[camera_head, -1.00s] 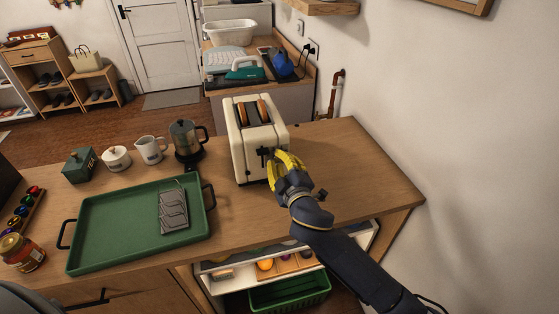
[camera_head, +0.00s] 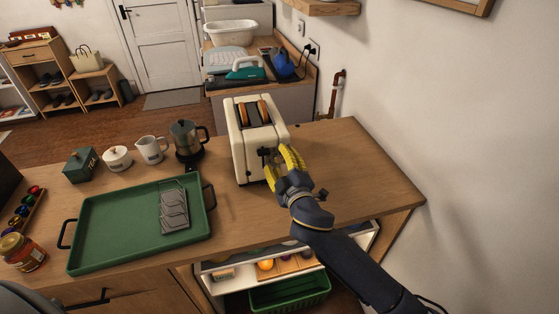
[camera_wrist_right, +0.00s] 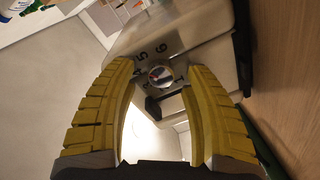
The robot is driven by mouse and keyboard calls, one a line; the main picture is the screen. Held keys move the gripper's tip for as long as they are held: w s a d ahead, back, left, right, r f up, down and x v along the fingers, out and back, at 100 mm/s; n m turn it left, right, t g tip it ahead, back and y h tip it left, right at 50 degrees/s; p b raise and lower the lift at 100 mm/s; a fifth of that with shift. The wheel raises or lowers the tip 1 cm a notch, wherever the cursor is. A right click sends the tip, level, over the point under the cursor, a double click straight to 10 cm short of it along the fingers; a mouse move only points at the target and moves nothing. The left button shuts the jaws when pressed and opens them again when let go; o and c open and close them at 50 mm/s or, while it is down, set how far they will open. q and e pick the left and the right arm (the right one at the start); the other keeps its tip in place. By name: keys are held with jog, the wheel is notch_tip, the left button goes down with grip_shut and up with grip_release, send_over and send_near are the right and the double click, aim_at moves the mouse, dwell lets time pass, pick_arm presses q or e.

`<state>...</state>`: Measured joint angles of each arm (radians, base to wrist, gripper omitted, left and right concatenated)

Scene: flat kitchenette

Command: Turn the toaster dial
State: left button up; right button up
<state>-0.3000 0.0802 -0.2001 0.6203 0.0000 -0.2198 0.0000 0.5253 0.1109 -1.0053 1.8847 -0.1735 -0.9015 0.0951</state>
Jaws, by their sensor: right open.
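The cream toaster (camera_head: 241,143) stands upright on the wooden counter, with two slices of bread in its slots. Its dial (camera_wrist_right: 160,76) shows in the right wrist view as a round metal knob on a plate with numbers. A dark lever (camera_wrist_right: 153,106) sits beside the dial. My right gripper (camera_head: 281,164) is open at the toaster's front end. In the right wrist view its yellow fingers (camera_wrist_right: 162,82) stand on either side of the dial, apart from each other. I cannot tell whether a finger touches the dial. In the head view the gripper partly hides the toaster's front. My left gripper is not in view.
A green tray (camera_head: 115,237) with a metal rack (camera_head: 173,212) lies left of the toaster. A coffee pot (camera_head: 187,140), a white jug (camera_head: 151,150) and jars stand behind the tray. The counter (camera_head: 350,165) right of the toaster is clear.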

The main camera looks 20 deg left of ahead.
jog(key=v, duration=1.2)
